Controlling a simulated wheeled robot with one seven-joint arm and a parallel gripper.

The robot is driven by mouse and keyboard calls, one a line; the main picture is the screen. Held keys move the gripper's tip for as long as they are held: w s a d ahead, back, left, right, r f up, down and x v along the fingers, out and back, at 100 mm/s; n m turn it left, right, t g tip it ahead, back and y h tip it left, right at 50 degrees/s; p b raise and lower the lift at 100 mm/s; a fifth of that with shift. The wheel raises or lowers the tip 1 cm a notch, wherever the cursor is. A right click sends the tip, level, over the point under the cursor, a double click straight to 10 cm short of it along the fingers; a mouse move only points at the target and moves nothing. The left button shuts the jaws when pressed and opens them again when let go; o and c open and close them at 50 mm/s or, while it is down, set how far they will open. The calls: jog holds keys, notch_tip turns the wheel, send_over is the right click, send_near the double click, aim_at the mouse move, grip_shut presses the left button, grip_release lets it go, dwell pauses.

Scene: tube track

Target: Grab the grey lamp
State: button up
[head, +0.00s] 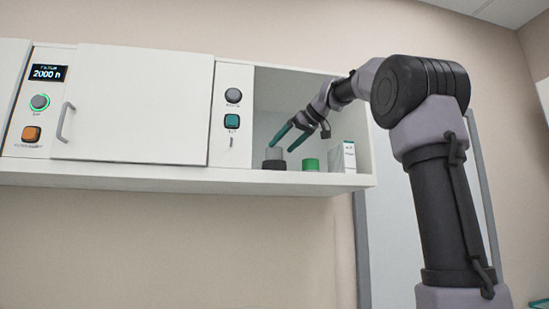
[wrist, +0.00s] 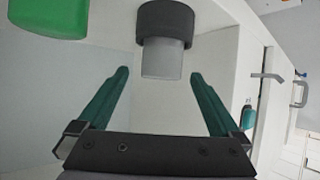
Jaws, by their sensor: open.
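The grey lamp (head: 275,154) stands in the open shelf bay, a light grey cylinder on a dark round base. In the wrist view the lamp (wrist: 162,58) appears upside down, base at the top. My gripper (head: 281,149) reaches into the bay from the upper right, its teal fingers pointing down and left. In the wrist view my gripper (wrist: 159,73) is open, with a fingertip on either side of the lamp's grey end and gaps to both. Nothing is held. I cannot tell exactly how deep the lamp sits between the fingers.
A green-capped item (head: 310,164) stands right of the lamp, and a white box (head: 343,157) stands farther right. A control panel (head: 232,115) borders the bay on the left, beside a closed cabinet door (head: 140,105). The shelf's front edge (head: 300,178) runs below.

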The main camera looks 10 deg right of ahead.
aim_at(274, 151)
jog(key=x, duration=0.5)
jog(key=shift+w+a+r, duration=0.1)
jog(key=shift+w+a, duration=0.05)
jog(key=shift+a, duration=0.15)
jog(key=shift+c, duration=0.3)
jog(key=c, duration=1.3)
jog(key=shift+r, duration=0.1)
